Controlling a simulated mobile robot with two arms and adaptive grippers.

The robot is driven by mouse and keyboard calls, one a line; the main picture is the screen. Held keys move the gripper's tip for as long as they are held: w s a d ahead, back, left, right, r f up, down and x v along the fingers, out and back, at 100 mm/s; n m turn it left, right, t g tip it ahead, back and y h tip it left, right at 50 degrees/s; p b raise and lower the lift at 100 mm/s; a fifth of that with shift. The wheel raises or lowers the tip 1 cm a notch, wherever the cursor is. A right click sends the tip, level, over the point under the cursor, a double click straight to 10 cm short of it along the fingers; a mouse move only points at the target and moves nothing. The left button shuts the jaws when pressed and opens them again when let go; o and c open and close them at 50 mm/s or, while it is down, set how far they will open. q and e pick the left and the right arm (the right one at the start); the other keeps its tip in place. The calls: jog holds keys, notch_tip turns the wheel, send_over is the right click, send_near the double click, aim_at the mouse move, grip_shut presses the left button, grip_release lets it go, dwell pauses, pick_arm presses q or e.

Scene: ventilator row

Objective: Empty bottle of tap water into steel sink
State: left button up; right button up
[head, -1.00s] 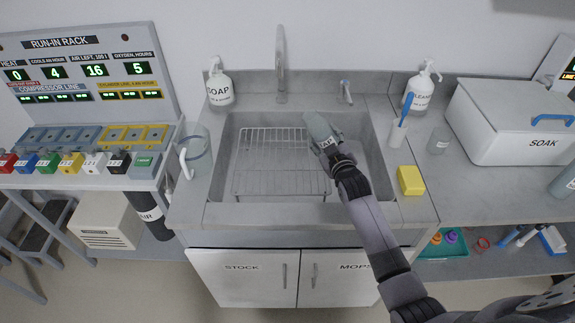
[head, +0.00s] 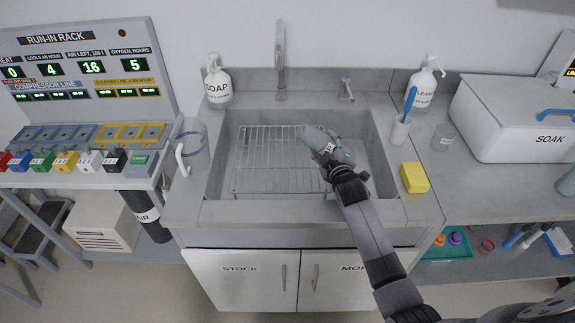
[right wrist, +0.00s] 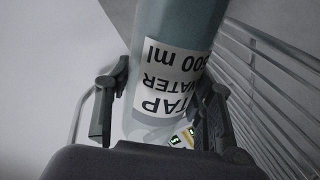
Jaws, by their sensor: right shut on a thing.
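The bottle of tap water (right wrist: 180,45) is a pale blue-grey bottle labelled TAP WATER, its label upside down in the right wrist view. My right gripper (right wrist: 155,105) is shut on it, with a finger on either side. In the head view the bottle (head: 315,138) is tilted over the steel sink (head: 215,165), its visible end pointing up and left, and my right gripper (head: 335,158) partly hides it. I cannot see a stream of water, nor tell how much is inside. My left gripper is out of view.
A wire rack (head: 262,165) lies in the basin's left part. The tap (head: 280,60) stands behind it. A soap bottle (head: 218,85), a clear jug (head: 195,150), a yellow sponge (head: 414,178), a brush holder (head: 400,130) and a white SOAK box (head: 515,125) surround the sink.

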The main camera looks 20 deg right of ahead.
jog(key=shift+f+b, duration=0.3)
jog(key=shift+f, duration=0.1)
jog(key=shift+r+n, duration=0.1)
jog(key=shift+n, duration=0.2)
jog(key=shift+d, duration=0.1)
jog(key=shift+n, duration=0.3)
jog(key=shift+d+h, duration=0.1)
jog(key=shift+h, duration=0.2)
jog(key=shift+d+n+g+h+b, duration=0.1)
jog(key=shift+n+g+h+b, duration=0.3)
jog(key=shift+n, duration=0.6)
jog(key=shift+w+a+n+b, duration=0.1)
jog(key=shift+a+n+b, duration=0.5)
jog(key=shift+n, duration=0.1)
dwell(0.5)
jog(key=shift+a+f+n+h, duration=0.15)
jog(key=shift+n+h, duration=0.25)
jog(key=shift+n, duration=0.5)
dwell(3.5)
